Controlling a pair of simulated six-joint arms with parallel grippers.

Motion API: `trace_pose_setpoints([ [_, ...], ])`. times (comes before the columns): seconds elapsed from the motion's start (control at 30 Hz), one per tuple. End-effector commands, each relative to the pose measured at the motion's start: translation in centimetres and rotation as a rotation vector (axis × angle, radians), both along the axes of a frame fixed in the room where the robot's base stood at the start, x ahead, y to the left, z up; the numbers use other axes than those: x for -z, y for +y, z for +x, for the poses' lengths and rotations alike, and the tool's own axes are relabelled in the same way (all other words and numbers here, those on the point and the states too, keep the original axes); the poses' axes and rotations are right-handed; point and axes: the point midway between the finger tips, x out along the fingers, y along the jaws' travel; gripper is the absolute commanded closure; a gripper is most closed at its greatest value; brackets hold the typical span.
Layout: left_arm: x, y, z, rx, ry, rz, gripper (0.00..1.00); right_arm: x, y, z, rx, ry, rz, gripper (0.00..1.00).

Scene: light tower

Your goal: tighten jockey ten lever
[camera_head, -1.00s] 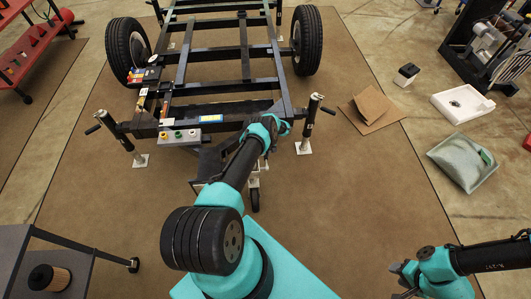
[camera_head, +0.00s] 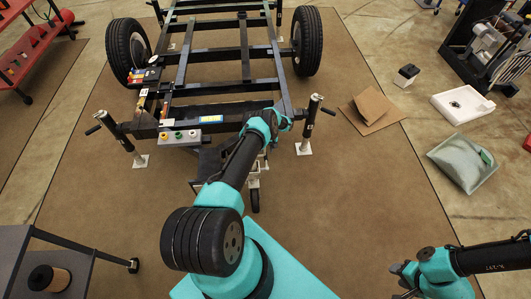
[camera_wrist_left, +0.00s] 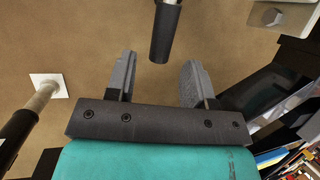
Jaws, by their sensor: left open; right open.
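The jockey wheel (camera_head: 255,200) stands below the front of the trailer frame (camera_head: 215,110), partly covered by my left arm. In the left wrist view, my left gripper (camera_wrist_left: 157,72) is open and empty. A dark rounded handle (camera_wrist_left: 165,35), perhaps the jockey lever, comes down from the top edge, in line with the gap between the fingers. Its lower end is near the fingertips; I cannot tell whether it touches them. In the head view my left fingers are hidden by the wrist. My right gripper (camera_head: 404,278) is open and empty at the lower right, away from the trailer.
Black corner stands (camera_head: 310,122) and (camera_head: 118,133) flank the frame's front. One stand's white foot (camera_wrist_left: 48,85) shows in the left wrist view. A cardboard piece (camera_head: 371,109) and a grey-green bag (camera_head: 464,162) lie right. The brown mat (camera_head: 340,215) is clear in front.

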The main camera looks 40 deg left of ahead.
Motion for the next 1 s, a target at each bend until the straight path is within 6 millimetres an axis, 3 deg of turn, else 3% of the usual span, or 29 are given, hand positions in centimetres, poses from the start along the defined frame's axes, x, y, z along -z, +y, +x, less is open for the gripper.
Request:
trace_pose_setpoints([
  [0.6,-10.8,1.8,4.6,-0.001,-0.003,0.002,0.52,0.0,0.0,0.0,0.0,0.0,0.0,0.57],
  [0.8,-12.8,2.1,5.4,-0.001,-0.001,0.002,0.52,0.0,0.0,0.0,0.0,0.0,0.0,0.57],
  [1.0,-13.2,2.2,5.5,-0.001,-0.001,0.001,0.52,0.0,0.0,0.0,0.0,0.0,0.0,0.57],
])
